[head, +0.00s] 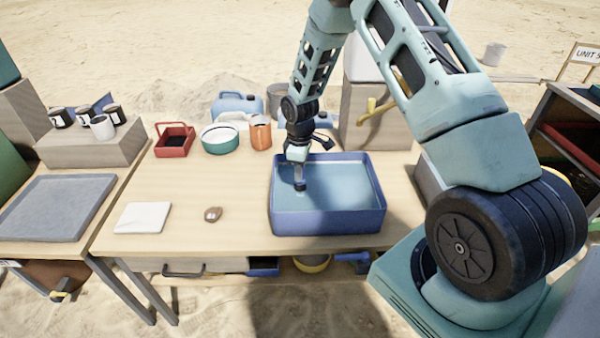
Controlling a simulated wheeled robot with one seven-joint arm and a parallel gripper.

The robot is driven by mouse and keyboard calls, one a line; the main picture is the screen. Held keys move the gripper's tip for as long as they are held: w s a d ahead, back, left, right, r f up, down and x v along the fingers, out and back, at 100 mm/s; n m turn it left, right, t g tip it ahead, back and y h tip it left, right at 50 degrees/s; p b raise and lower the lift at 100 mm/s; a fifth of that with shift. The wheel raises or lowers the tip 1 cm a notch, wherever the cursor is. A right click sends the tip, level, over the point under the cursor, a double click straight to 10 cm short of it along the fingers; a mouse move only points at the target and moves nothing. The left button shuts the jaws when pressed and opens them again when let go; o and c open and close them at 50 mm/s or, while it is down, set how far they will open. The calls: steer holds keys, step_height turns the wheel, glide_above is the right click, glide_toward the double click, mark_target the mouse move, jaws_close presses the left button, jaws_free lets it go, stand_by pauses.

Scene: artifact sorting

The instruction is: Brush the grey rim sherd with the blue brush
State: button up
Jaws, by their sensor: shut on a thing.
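My gripper (299,185) points down inside the blue basin (328,222), over its left part. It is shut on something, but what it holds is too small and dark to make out. I cannot pick out the grey rim sherd or the blue brush for sure. A small brown rounded object (213,214) lies on the table left of the basin. A flat white pad (143,218) lies further left, with nothing on it.
The basin holds pale blue water. A red crate (174,146), a green-and-white bowl (220,141) and an orange can (261,134) stand behind. A grey tray (58,207) is on the left table. The middle of the wooden table (230,180) is clear.

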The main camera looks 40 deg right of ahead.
steer(key=shift+w+d, duration=0.1)
steer(key=shift+w, duration=0.05)
steer(key=shift+s+a, duration=0.75)
steer(key=shift+s, duration=0.3)
steer(key=shift+w+d, duration=0.7)
steer(key=shift+w, duration=0.35)
steer(key=shift+s+a+p, duration=0.4)
steer(key=shift+s+a, duration=0.3)
steer(key=shift+s, duration=0.35)
steer(key=shift+w+d, duration=0.7)
steer(key=shift+w, duration=0.35)
steer(key=shift+s+a, duration=0.1)
